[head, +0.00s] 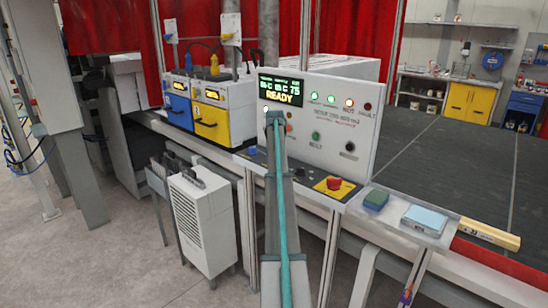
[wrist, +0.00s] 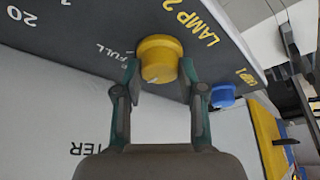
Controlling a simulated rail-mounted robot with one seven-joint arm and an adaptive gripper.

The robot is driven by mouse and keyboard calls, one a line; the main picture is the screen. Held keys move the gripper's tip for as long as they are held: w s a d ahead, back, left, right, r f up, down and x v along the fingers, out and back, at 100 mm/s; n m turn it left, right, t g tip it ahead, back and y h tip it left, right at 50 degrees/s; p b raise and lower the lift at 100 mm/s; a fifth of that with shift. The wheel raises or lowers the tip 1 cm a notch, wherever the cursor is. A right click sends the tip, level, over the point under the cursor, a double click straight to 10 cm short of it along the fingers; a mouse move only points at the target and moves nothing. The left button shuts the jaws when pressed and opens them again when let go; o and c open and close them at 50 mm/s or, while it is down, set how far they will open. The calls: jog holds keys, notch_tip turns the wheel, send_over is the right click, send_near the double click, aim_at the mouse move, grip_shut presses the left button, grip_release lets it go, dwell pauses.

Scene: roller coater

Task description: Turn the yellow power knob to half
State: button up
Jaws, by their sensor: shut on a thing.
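The yellow knob (wrist: 160,57) sits on a dark grey panel (wrist: 85,35), beside the yellow words LAMP 2. The white word FULL is printed to its left in the wrist view. My gripper (wrist: 160,68) has one finger on each side of the knob and is shut on it. A small light mark shows low on the knob; its exact setting cannot be told. In the head view my arm reaches up to the control panel (head: 345,125) and hides the knob and the fingertips.
A blue knob (wrist: 223,96) marked LAMP 1 sits close to the right finger. In the head view, a red emergency button (head: 334,183) is right of my arm. A green sponge (head: 376,199) and a blue-white pad (head: 424,219) lie farther right.

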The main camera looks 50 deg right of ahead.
dwell(0.4)
jog(key=o, duration=1.1)
jog(key=shift+o, duration=0.2)
jog(key=v, duration=1.2)
